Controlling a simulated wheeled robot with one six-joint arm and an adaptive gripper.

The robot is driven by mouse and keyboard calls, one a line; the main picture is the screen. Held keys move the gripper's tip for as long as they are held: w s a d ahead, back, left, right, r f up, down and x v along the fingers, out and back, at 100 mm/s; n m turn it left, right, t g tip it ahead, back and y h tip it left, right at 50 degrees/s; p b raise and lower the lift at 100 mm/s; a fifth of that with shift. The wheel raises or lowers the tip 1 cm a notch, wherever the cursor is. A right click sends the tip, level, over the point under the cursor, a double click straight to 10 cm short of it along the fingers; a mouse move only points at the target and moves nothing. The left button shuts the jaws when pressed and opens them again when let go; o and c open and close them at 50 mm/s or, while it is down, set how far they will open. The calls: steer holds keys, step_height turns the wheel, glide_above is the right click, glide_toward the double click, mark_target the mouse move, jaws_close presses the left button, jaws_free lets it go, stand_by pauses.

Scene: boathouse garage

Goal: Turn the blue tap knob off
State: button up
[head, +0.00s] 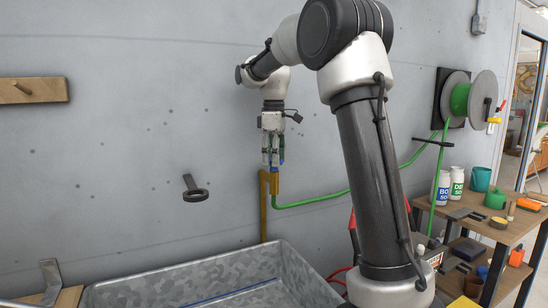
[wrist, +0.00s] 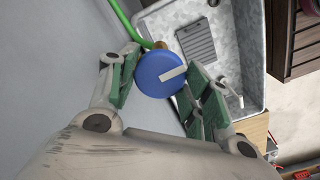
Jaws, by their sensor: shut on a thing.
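The blue tap knob (wrist: 160,76) is a round disc with a white bar mark on its top, tilted slightly in the wrist view. My gripper (wrist: 158,82) is shut on the knob, with one green-padded finger at each side of it. In the head view my gripper (head: 273,160) points down over the brass tap (head: 265,190), and only a sliver of blue shows between the fingertips. The tap stands at the wall with a green hose (head: 318,200) joined to it.
A galvanized metal sink (head: 205,283) lies below the tap. A hose reel (head: 462,98) hangs on the wall at right. A wooden shelf bench (head: 490,222) with bottles and pots stands at right. A black ring bracket (head: 195,193) sticks out left of the tap.

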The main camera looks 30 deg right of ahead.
steer(key=shift+m, duration=0.4)
steer(key=o, duration=1)
steer(key=shift+o, duration=0.2)
step_height(320, 180, up, 12)
